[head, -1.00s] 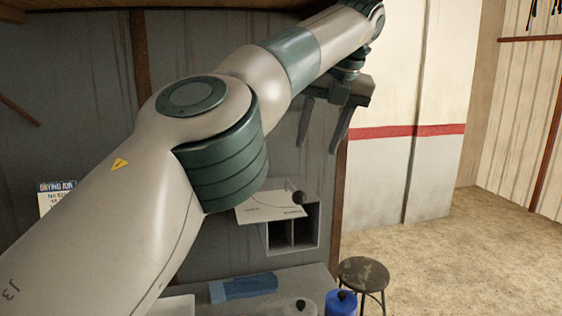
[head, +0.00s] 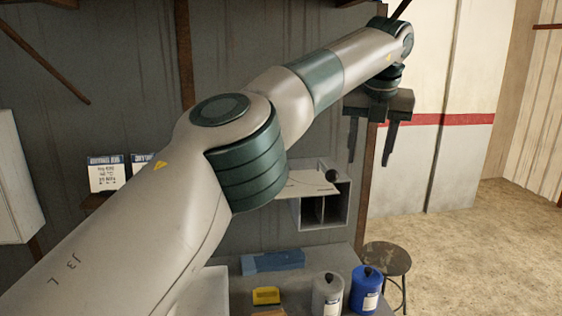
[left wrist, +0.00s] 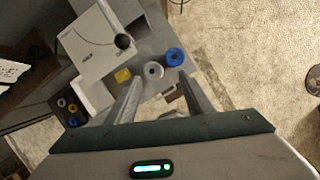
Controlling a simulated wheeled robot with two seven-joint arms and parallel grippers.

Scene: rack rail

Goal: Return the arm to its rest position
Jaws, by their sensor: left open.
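My left gripper (head: 370,143) hangs at the end of the outstretched left arm in the head view, fingers pointing down. It is open, with nothing between its fingers. It is in the air above and to the right of a grey two-compartment box on the wall. In the left wrist view the gripper (left wrist: 157,98) shows both fingers spread apart, with the bench and its items below. My right gripper is not in view.
The wall box (head: 345,205) has a white top with a black knob (head: 332,176). The bench (head: 342,262) holds a blue item (head: 272,262), a yellow item (head: 266,295), a grey canister (head: 327,294) and a blue canister (head: 366,289). A stool (head: 387,259) stands right. Floor beyond is clear.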

